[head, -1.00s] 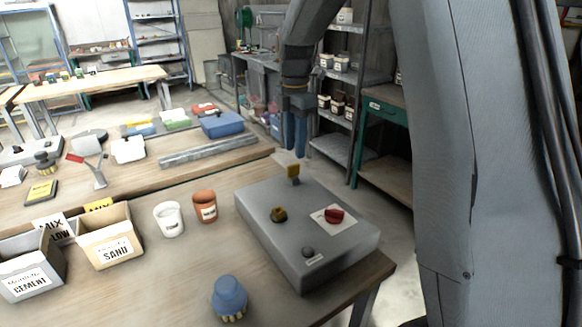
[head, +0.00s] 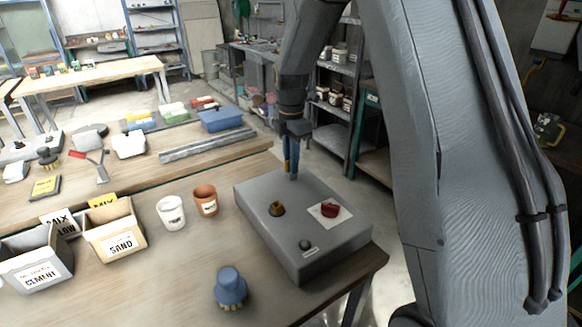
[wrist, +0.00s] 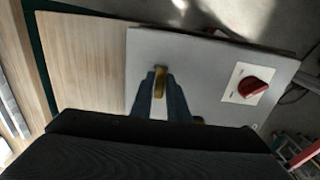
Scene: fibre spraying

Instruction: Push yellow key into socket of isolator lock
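The isolator lock is a grey box with a brass-coloured socket (head: 277,209) on its top; in the wrist view the socket (wrist: 197,120) is mostly hidden behind a finger. The yellow key (wrist: 160,82) stands near the box's far edge, apart from the socket. In the wrist view my gripper (wrist: 160,80) has its two blue fingers on either side of the key, very close to it. I cannot tell whether they press on it. In the head view my gripper (head: 291,172) points down at the box's far corner and hides the key.
A red rotary switch (head: 329,209) on a white plate and a dark knob (head: 305,244) sit on the grey box (head: 325,255). A blue-handled brush (head: 229,288), a terracotta cup (head: 205,201), a white cup (head: 171,213) and a sand bin (head: 113,235) stand to the left.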

